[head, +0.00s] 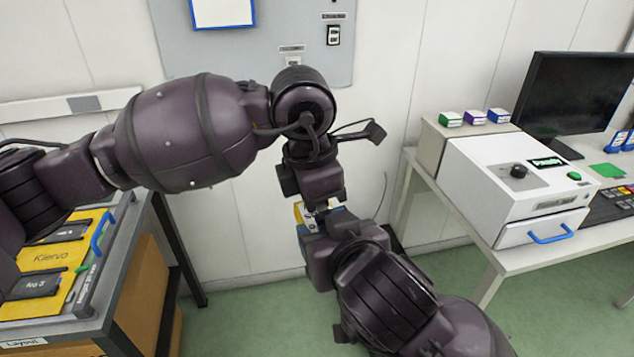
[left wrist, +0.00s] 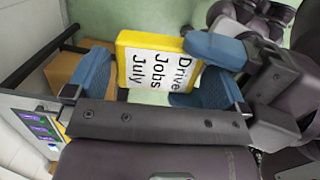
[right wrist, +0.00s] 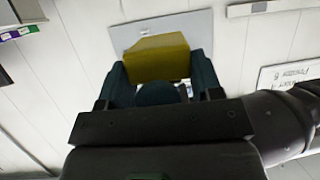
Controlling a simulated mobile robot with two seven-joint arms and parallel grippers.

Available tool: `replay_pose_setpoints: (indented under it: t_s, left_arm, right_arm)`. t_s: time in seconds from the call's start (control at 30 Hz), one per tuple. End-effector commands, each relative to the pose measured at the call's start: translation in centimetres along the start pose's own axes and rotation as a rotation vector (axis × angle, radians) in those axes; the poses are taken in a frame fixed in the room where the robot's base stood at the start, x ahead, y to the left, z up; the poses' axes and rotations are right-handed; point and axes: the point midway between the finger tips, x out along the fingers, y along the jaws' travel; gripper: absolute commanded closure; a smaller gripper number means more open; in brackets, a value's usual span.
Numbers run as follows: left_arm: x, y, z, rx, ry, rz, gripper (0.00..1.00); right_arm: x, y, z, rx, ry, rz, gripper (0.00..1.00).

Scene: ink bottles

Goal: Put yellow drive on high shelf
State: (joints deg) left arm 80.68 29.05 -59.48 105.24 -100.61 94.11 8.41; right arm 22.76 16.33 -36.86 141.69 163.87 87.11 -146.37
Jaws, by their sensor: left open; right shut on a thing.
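The yellow drive (left wrist: 156,68) has a white label reading "Drive Jobs July". In the head view the drive (head: 299,212) is mostly hidden where my two grippers meet. My right gripper (head: 312,231) is shut on the drive, and the right wrist view shows the drive's plain yellow side (right wrist: 158,58) between its blue fingers. My left gripper (left wrist: 148,84) is open, with its blue fingers on either side of the drive; I cannot tell whether they touch it. I cannot make out a high shelf.
A bench with yellow trays (head: 47,257) stands at the left. At the right, a desk (head: 515,262) holds a white machine (head: 500,180), small boxes (head: 475,117) and a monitor (head: 575,95). A grey wall panel (head: 270,45) is behind my arms. Green floor (head: 235,320) shows between the tables.

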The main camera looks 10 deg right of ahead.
Motion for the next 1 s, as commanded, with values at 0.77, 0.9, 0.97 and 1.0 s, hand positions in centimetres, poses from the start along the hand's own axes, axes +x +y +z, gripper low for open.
replay_pose_setpoints:
  t_s: [0.77,0.9,0.97,1.0]
  left_arm:
    - [1.4,-0.1,0.0,0.001,-0.001,0.0,0.36]
    - [1.4,-0.1,0.0,0.001,-0.001,0.0,0.36]
    - [1.4,0.0,0.0,0.001,-0.001,0.0,0.36]
    - [1.4,0.0,0.0,0.001,-0.001,0.0,0.36]
  right_arm:
    - [0.0,0.0,-0.1,0.0,0.001,0.0,0.38]
    - [0.0,0.0,0.0,0.0,0.001,0.0,0.16]
    - [0.0,0.0,0.0,0.0,0.001,0.0,0.11]
    - [0.0,0.0,0.0,0.0,0.001,0.0,0.11]
